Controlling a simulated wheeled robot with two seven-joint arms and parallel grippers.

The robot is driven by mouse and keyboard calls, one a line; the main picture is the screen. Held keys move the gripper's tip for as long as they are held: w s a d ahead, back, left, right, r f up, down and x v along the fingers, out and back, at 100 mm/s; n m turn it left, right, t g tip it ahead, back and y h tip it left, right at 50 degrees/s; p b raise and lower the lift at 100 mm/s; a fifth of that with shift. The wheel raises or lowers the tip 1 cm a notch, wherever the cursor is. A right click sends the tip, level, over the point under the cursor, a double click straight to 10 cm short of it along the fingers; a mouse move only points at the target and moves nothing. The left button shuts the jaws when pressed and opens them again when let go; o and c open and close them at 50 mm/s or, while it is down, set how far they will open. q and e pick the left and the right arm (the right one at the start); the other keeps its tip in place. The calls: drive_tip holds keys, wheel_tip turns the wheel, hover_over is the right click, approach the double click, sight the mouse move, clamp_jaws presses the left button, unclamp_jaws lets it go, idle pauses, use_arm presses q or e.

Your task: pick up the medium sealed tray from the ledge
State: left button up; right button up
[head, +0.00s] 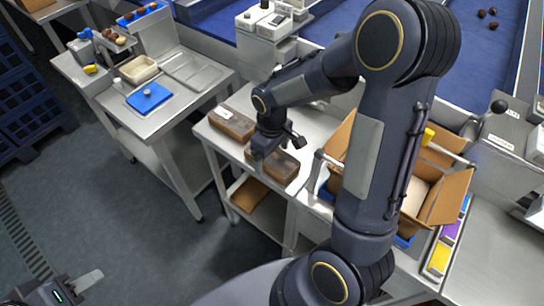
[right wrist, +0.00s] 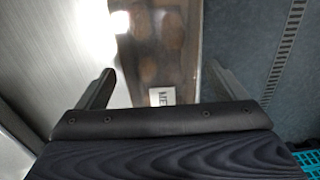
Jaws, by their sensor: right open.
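A sealed tray (head: 283,170) with a clear lid and brown dates inside lies on the steel ledge (head: 222,148), near its front edge. In the right wrist view the tray (right wrist: 160,55) shows a white label that begins with "ME". My right gripper (head: 278,148) is over this tray and hides part of it in the head view. Its fingers (right wrist: 162,88) are open, one on each side of the tray, with a gap on both sides. My left gripper (head: 80,286) is low at the bottom left, away from the ledge; its jaw opening is unclear.
A second sealed tray (head: 232,124) lies behind and to the left on the ledge. An open cardboard box (head: 446,195) stands to the right, partly behind my right arm. A steel bench (head: 185,100) with a blue-lidded item (head: 149,98) stands at the left. Floor is clear between.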

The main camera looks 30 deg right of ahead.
drive_tip(key=shift+f, duration=0.4)
drive_tip(key=shift+c, duration=0.3)
drive_tip(key=c, duration=1.1)
drive_tip(key=shift+r, duration=0.15)
